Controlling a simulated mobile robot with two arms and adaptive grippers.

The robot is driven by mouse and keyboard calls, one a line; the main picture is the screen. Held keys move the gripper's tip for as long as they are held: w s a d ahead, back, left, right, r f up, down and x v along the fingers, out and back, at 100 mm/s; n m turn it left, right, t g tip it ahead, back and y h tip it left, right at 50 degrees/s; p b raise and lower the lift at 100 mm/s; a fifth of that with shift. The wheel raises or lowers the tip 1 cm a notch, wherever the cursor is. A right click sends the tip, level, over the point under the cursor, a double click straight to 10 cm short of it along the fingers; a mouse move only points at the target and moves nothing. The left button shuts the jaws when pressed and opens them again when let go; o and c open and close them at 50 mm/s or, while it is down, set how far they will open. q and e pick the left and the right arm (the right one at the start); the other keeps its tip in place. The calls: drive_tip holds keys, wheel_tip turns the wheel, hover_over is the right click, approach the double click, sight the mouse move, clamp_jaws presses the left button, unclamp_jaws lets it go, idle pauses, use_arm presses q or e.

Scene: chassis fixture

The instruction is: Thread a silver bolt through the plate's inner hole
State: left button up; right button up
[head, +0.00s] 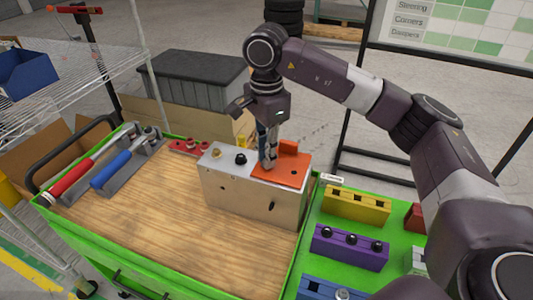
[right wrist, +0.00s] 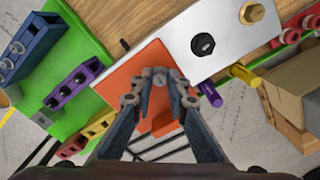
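The fixture box (head: 250,200) stands on the wooden bench top. Its top carries a pale metal plate (head: 215,164) and an orange plate (head: 290,176), which also shows in the right wrist view (right wrist: 133,70). My right gripper (head: 268,164) points down over the orange plate, its fingertips close together around a small silver bolt (right wrist: 160,77). The bolt's tip and the inner hole under it are hidden, so I cannot tell whether it is inside the hole. My left gripper is not in view.
A black bolt (head: 240,158) and a brass bolt (right wrist: 252,12) sit in the pale plate. Yellow (head: 356,205), purple (head: 350,247) and blue (head: 325,290) blocks stand on the green surface. Hand tools (head: 112,170) lie left. The wooden top (head: 150,225) is clear in front.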

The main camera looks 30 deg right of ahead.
clamp_jaws()
drive_tip(key=m, duration=0.7)
drive_tip(key=shift+f, duration=0.1)
drive_tip(key=m, duration=0.7)
drive_tip(key=shift+f+p, duration=0.1)
drive_tip(key=shift+p, duration=0.3)
drive_tip(key=o, duration=0.9)
unclamp_jaws()
drive_tip(key=shift+c, duration=0.2)
wheel_tip(320, 180, up, 9)
drive_tip(key=p, duration=0.6)
